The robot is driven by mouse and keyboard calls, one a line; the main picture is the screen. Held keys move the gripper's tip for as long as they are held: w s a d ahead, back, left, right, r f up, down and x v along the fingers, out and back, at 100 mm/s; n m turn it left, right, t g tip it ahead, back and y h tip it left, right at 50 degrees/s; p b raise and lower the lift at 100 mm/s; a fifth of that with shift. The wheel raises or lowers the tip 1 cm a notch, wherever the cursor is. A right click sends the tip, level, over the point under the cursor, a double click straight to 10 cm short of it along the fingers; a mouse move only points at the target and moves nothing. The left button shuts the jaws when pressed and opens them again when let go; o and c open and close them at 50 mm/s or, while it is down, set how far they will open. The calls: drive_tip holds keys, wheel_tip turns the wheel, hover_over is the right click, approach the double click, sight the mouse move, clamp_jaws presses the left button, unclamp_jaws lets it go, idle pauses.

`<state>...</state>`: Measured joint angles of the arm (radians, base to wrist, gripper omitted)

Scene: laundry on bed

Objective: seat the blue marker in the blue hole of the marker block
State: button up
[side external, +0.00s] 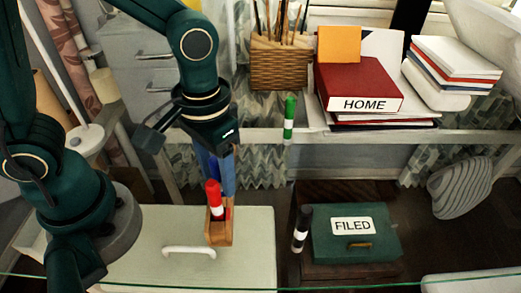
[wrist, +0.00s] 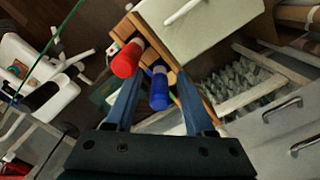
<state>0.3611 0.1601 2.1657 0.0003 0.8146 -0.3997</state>
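The wooden marker block (side external: 222,238) stands on the pale cabinet top; it also shows in the wrist view (wrist: 122,30). A red-capped marker (side external: 213,195) stands upright in it, seen in the wrist view too (wrist: 127,60). The blue marker (wrist: 159,88) is beside the red one, upright at the block; its lower end is hidden, so I cannot tell how deep it sits. In the side view only a little blue (side external: 213,168) shows behind the red cap. My gripper (wrist: 159,78) points down over the block, its fingers on either side of the blue marker with visible gaps.
A green marker (side external: 289,118) stands upright on the rail behind. A black marker (side external: 301,228) stands beside a green "FILED" box (side external: 337,241). A white handle (side external: 189,250) lies near the block. A wicker basket (side external: 279,67) and red "HOME" binder (side external: 358,88) are at the back.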

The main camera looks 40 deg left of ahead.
wheel_tip(320, 180, up, 12)
drive_tip(key=shift+r, duration=0.1)
drive_tip(key=shift+a+r, duration=0.1)
drive_tip(key=shift+a, duration=0.1)
drive_tip(key=s+a+f+t, duration=0.3)
drive_tip(key=a+t, duration=0.2)
drive_tip(key=a, duration=0.2)
drive_tip(key=shift+f+t, duration=0.15)
drive_tip(key=shift+t, duration=0.15)
